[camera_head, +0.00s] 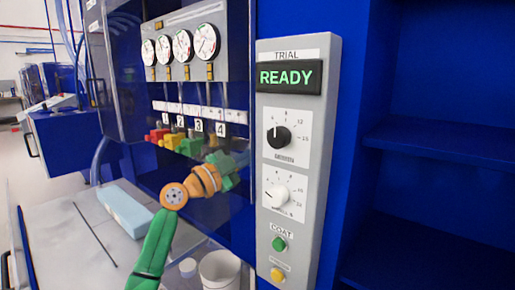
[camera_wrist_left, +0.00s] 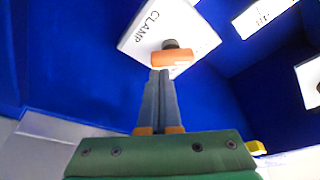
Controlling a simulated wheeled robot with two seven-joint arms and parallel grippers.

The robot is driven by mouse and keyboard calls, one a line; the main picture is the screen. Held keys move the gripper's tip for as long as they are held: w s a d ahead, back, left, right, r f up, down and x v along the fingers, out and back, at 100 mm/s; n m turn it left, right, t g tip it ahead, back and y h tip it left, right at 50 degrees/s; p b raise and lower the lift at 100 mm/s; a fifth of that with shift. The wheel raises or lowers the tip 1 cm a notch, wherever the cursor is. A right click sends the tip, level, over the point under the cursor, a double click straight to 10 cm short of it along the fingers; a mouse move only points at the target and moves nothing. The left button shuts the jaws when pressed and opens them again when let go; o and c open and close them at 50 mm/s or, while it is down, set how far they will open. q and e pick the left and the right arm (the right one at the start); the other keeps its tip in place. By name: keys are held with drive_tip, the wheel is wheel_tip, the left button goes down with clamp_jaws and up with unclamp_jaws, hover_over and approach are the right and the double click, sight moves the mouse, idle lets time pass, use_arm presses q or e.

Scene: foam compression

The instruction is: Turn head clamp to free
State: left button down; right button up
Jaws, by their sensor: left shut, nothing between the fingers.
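The head clamp shows in the left wrist view as a white plate (camera_wrist_left: 190,32) lettered CLAMP, with a dark pivot and an orange handle (camera_wrist_left: 173,58) on it. My left gripper (camera_wrist_left: 160,74) is shut and empty. Its fingertips are right below the orange handle in that view; I cannot tell whether they touch it. In the head view my left gripper (camera_head: 240,160) is beside the grey control panel, and the clamp is not visible there. My right gripper is not in view.
The grey control panel (camera_head: 294,150) reads READY and has two dials, a green button and a yellow button. Gauges (camera_head: 183,45) and coloured valve handles (camera_head: 180,142) are behind my arm. A pale blue block (camera_head: 125,212) and a white bucket (camera_head: 220,270) are below. Blue shelves stand right.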

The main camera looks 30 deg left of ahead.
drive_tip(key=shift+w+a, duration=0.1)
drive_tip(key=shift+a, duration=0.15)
use_arm(q)
drive_tip(key=shift+f, duration=0.1)
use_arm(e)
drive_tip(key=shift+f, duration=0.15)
use_arm(q)
drive_tip(key=shift+m+b, duration=0.35)
drive_tip(key=shift+m, duration=0.15)
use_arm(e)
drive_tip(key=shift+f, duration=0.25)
use_arm(q)
drive_tip(key=shift+a+f+m+g+h+b, duration=0.15)
drive_tip(key=shift+m+g+h+b, duration=0.15)
drive_tip(key=shift+m+b, duration=0.25)
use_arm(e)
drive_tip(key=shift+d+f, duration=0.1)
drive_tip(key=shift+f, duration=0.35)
